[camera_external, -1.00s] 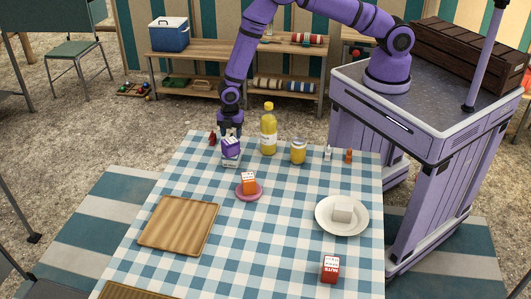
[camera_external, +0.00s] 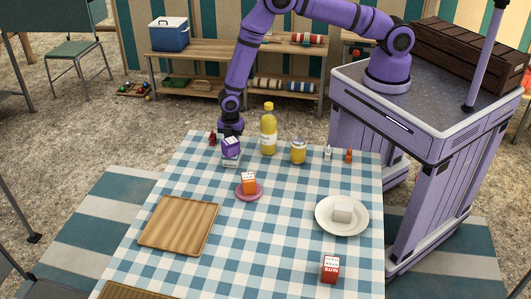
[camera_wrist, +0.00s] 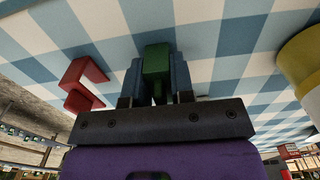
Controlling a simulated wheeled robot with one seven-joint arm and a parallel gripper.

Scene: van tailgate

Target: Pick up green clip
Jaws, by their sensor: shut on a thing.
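The green clip (camera_wrist: 156,62) stands between the two fingers of my gripper (camera_wrist: 158,80) in the wrist view, with a finger against each side. My gripper is shut on it. In the external view my gripper (camera_external: 230,130) is low at the far left edge of the table, behind the purple and white boxes, which hide its fingertips and the clip. I cannot tell whether the clip still touches the cloth.
A red clip (camera_wrist: 82,82) lies just left of my gripper. Purple box (camera_external: 231,144) on a white box (camera_external: 230,161) stands in front. A yellow bottle (camera_external: 268,132) and a jar (camera_external: 298,152) stand to the right. A plate (camera_external: 326,225) and a board (camera_external: 178,224) are nearer.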

